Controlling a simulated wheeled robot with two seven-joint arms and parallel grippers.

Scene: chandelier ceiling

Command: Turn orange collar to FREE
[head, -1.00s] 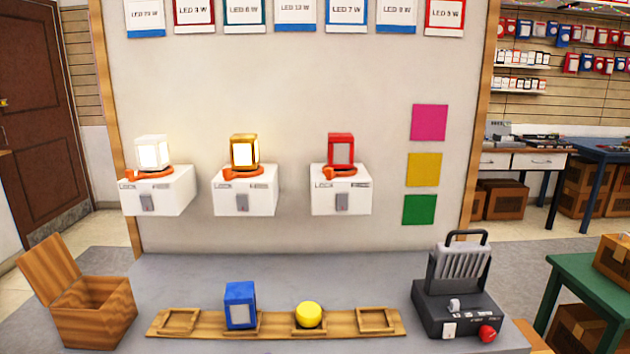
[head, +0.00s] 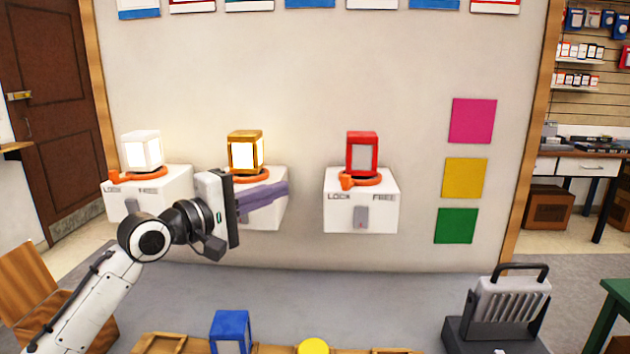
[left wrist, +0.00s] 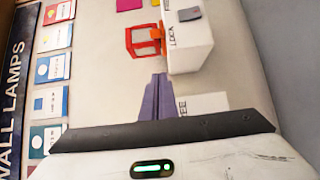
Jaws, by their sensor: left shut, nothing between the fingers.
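Three lamps stand on white wall boxes, each with an orange collar. The red lamp (head: 362,153) at right is unlit; its collar (head: 360,181) has its handle at the left, on the LOCK side of its box (head: 361,213). The gold lamp (head: 245,152) and white lamp (head: 142,150) are lit, with orange collars (head: 243,174) and (head: 146,173). My left gripper (head: 286,187) is shut and empty, its purple fingers pointing right across the middle box's front, short of the right box. The left wrist view shows the fingers (left wrist: 158,80) apart from the red lamp (left wrist: 142,40). My right gripper is out of view.
A blue lantern (head: 230,332) and a yellow object (head: 313,346) stand on the counter below. A grey handled device (head: 510,300) stands at right. Pink, yellow and green squares are on the wall. The wall between the middle and right boxes is clear.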

